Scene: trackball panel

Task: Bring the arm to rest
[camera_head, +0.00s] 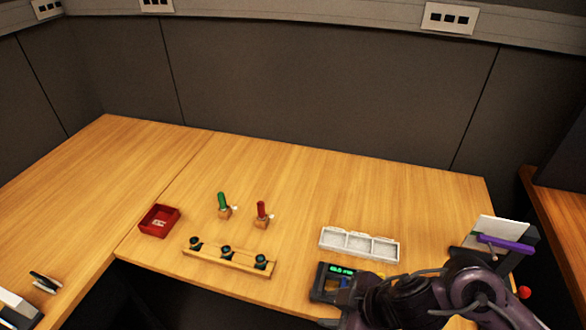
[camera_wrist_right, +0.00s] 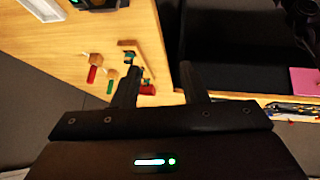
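The trackball panel (camera_head: 328,283), a dark box with a lit green display, sits near the desk's front edge in the head view. My right arm partly covers its right side. My right gripper (camera_wrist_right: 161,68) is open and empty in the wrist view, its two dark fingers apart with desk and floor showing between them. In the head view my right arm comes in at the bottom right, beside and in front of the panel; its fingers cannot be made out there. My left gripper is not in view.
On the desk are a white compartment tray (camera_head: 358,257), a wooden rack with dark knobs (camera_head: 230,263), green (camera_head: 222,200) and red (camera_head: 262,210) handled pieces on small blocks, and a red tray (camera_head: 147,221). A purple-marked stand (camera_head: 506,243) is at the right. The back is clear.

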